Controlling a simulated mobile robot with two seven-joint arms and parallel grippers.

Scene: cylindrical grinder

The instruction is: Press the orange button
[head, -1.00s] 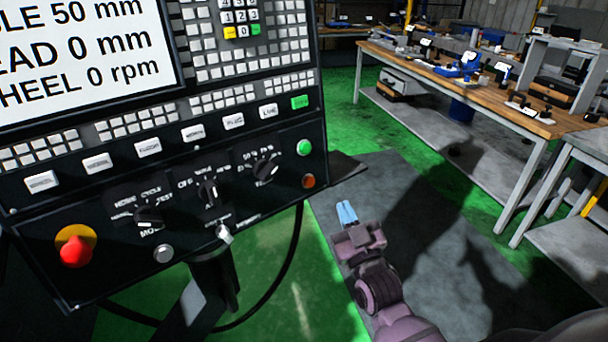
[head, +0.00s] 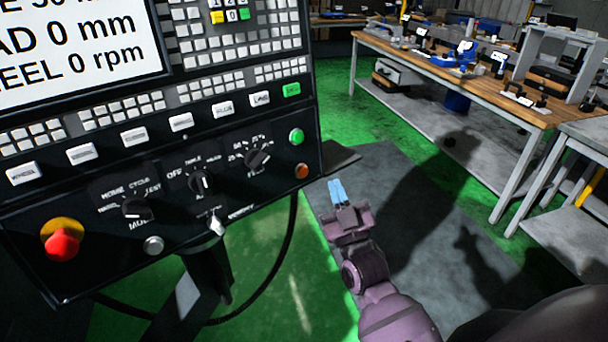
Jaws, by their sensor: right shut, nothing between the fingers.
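The orange button (head: 302,171) is a small round button at the lower right corner of the black control panel (head: 110,243), just below a green round button (head: 296,136). My right gripper (head: 337,188) has light blue fingers, which are shut with nothing between them. In the picture its fingertips are a little right of and below the orange button, apart from it; the exact depth gap is hard to tell. My left gripper is not in view.
A red knob on a yellow base (head: 62,241) is at the panel's lower left. Rotary switches (head: 202,181) and a key switch (head: 217,224) sit left of the orange button. A wooden-topped workbench (head: 400,48) stands at the back right. The floor around my gripper looks clear.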

